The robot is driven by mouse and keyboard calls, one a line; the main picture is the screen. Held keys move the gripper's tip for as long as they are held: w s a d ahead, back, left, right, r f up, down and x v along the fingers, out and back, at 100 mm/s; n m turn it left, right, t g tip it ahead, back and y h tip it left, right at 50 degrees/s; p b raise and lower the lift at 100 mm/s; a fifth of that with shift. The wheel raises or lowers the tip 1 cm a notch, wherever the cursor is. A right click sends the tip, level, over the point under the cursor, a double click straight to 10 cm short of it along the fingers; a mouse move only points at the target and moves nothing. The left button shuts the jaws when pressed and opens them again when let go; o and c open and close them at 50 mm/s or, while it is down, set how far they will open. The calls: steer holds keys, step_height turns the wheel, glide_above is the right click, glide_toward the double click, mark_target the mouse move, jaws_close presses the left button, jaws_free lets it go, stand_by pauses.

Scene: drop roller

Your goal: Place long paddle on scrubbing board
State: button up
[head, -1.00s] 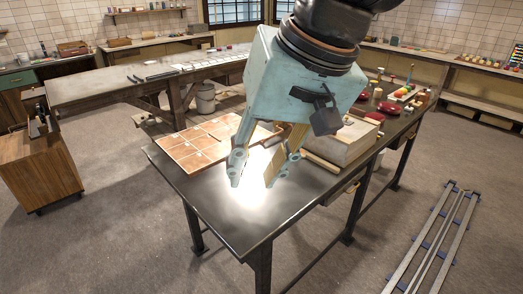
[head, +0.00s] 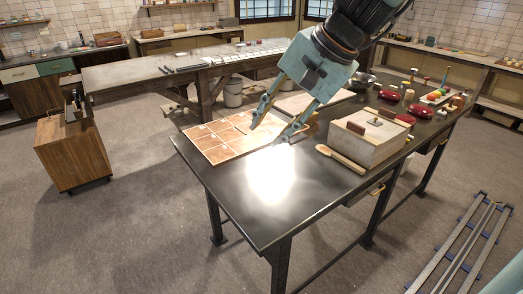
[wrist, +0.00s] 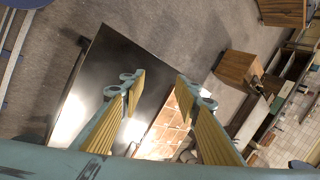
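A long wooden paddle (head: 341,158) lies on the dark table, along the left side of a pale box. A flat pale board (head: 296,103) lies behind my gripper and is partly hidden by it; I cannot tell whether it is the scrubbing board. My gripper (head: 268,131) is open and empty, pointing down near the right edge of a tiled tray. In the wrist view the two yellow-padded fingers of my gripper (wrist: 160,92) are wide apart with nothing between them. The paddle is not visible in the wrist view.
The terracotta-tiled tray (head: 217,152) lies at the table's left. The pale box (head: 366,146) stands on the right, with red round pots (head: 388,95) behind it. The near part of the dark table (head: 262,205) is bare and shiny. A wooden cabinet (head: 72,153) stands left.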

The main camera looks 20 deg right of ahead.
steer(key=w+d+f+m+y, duration=0.2)
steer(key=w+d+f+m, duration=0.55)
steer(key=d, duration=0.25)
steer(key=m+t+h+b, duration=0.3)
steer(key=m+t, duration=0.5)
steer(key=m, duration=0.8)
glide_toward(350, 162)
steer(key=shift+w+r+n, duration=0.15)
steer(key=shift+w+r, duration=0.1)
steer(key=shift+r, duration=0.25)
steer(key=shift+w+r+n, duration=0.1)
steer(key=shift+w+r, duration=0.1)
steer(key=shift+r, duration=0.3)
steer(key=shift+w, duration=0.1)
steer(key=shift+x, duration=4.25)
steer(key=shift+a+f, duration=0.1)
steer(key=shift+a, duration=0.05)
